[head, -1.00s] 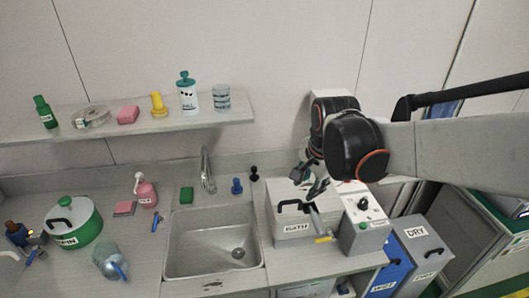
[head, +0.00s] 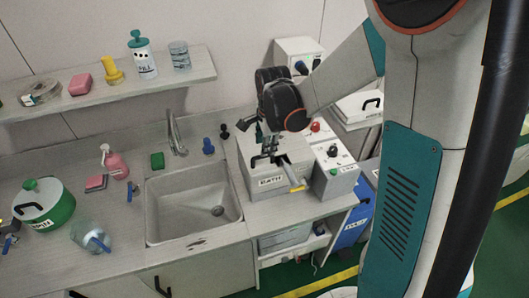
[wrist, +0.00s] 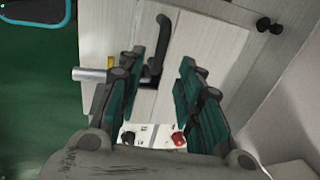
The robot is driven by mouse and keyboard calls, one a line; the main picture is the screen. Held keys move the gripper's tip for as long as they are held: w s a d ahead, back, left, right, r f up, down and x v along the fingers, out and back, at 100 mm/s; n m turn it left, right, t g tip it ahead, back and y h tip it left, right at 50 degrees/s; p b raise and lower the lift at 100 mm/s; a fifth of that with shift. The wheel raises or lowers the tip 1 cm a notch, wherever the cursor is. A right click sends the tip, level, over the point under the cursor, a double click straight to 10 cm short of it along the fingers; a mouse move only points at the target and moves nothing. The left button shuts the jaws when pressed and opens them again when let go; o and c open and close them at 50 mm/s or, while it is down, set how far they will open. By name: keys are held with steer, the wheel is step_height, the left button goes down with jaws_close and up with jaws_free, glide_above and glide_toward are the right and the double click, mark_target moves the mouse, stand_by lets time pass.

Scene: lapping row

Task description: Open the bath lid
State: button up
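The bath (head: 258,183) is a pale grey box with a "BATH" label, on the counter right of the sink. Its lid is shut, with a black bar handle (head: 259,160) on top; the handle also shows in the wrist view (wrist: 159,48). My gripper (head: 271,149) is just over the lid, close to the handle, and hides part of it. In the wrist view my gripper (wrist: 164,65) is open, its teal-and-grey fingers apart on either side of the handle's line. The handle touches neither finger visibly; contact is unclear.
A grey rod with a yellow part (head: 294,178) sticks out at the bath's front. A control box (head: 334,170) with a black knob and red button stands right beside the bath. The sink (head: 190,205) lies left. Black pegs (wrist: 268,25) stand behind the bath.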

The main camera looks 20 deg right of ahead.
steer(key=shift+w+f+b, duration=0.2)
steer(key=shift+w+f, duration=0.05)
steer(key=shift+f, duration=1.05)
steer(key=shift+w+f+b, duration=0.15)
steer(key=shift+w+f, duration=0.1)
steer(key=shift+f, duration=1.05)
jaws_close()
